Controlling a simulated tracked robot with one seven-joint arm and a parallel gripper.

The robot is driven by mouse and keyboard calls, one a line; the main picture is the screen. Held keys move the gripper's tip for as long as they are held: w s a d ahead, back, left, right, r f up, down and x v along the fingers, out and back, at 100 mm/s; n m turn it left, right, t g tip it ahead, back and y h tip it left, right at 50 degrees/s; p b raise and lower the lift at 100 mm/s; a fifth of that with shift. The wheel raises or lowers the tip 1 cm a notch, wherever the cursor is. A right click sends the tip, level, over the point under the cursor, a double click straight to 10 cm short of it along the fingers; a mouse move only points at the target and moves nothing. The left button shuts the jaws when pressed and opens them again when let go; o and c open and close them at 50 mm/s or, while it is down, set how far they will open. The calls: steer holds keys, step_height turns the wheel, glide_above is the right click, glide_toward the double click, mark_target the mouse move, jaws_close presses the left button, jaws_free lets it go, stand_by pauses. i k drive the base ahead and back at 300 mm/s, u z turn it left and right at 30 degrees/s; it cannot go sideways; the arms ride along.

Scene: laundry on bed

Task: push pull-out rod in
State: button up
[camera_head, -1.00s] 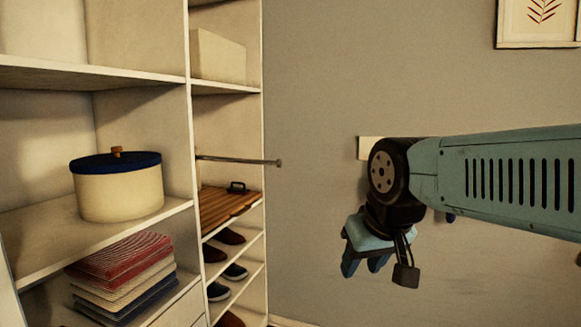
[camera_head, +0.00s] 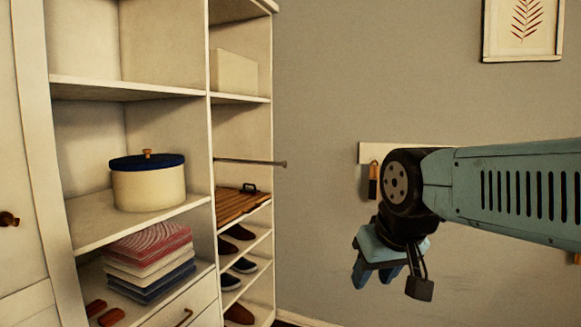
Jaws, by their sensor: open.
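The pull-out rod (camera_head: 250,162) is a thin metal bar with a small knob at its end. It sticks out of the narrow right column of the wardrobe, past its front edge, above a slatted wooden shelf. My gripper (camera_head: 374,280) hangs at the right of the picture, pointing down, with its blue fingers apart and nothing seen between them. It is to the right of the rod's end and lower than it, clear of it.
The wardrobe's wide column holds a round box with a blue lid (camera_head: 148,184), folded cloths (camera_head: 150,258) and a drawer below. Shoes (camera_head: 240,232) stand on the lower right shelves. A hook rail (camera_head: 372,151) and a framed picture (camera_head: 524,25) are on the wall. No obstacle shows between rod and gripper.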

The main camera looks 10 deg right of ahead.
mark_target(284, 165)
steer(key=u, duration=0.15)
steer(key=i, duration=0.95)
steer(key=z, duration=0.1)
